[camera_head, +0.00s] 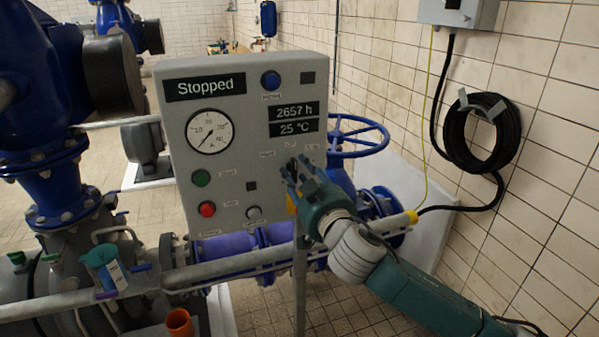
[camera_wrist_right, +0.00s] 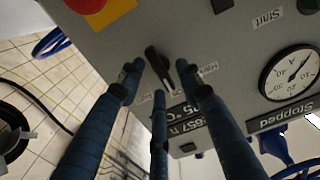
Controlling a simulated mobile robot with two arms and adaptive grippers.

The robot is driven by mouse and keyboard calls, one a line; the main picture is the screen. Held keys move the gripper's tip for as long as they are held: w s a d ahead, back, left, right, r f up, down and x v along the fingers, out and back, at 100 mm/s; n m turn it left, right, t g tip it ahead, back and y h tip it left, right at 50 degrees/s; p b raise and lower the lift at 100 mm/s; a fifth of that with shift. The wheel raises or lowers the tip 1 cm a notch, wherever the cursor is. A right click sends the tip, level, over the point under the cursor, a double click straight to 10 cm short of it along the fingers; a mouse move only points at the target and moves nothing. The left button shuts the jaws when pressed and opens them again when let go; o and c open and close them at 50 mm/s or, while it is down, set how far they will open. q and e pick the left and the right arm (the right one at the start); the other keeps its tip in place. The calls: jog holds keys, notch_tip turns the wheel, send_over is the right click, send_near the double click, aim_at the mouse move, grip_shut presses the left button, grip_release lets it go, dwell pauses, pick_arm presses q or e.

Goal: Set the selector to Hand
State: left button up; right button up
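The grey control panel (camera_head: 242,110) shows "Stopped" on its display. The selector is a black knob (camera_wrist_right: 158,64) on the panel face, seen close up in the wrist view. Its labels sit around it, with one label (camera_wrist_right: 208,68) just beside a finger; I cannot tell surely which label the knob points at. My right gripper (camera_head: 297,168) reaches the panel's right part and hides most of the selector in the head view. In the wrist view the right gripper (camera_wrist_right: 163,88) is open, its three fingers spread around the knob, with no clear contact visible. My left gripper is not in view.
The panel carries a green button (camera_head: 201,178), a red button (camera_head: 207,209) and a gauge (camera_head: 209,131). A red emergency button (camera_wrist_right: 86,4) sits near the selector. A blue handwheel (camera_head: 358,137) stands behind the panel's right edge. An orange cup (camera_head: 179,323) is at lower left.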

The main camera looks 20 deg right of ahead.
jog(key=c, duration=0.8)
grip_shut()
jog(key=shift+n, duration=0.3)
jog(key=n+p, duration=0.1)
jog(key=n, duration=0.2)
jog(key=shift+a+r+p, duration=0.15)
jog(key=shift+p, duration=0.15)
jog(key=shift+a+n+p, duration=0.1)
jog(key=shift+n+p, duration=0.7)
jog(key=shift+n, duration=1.6)
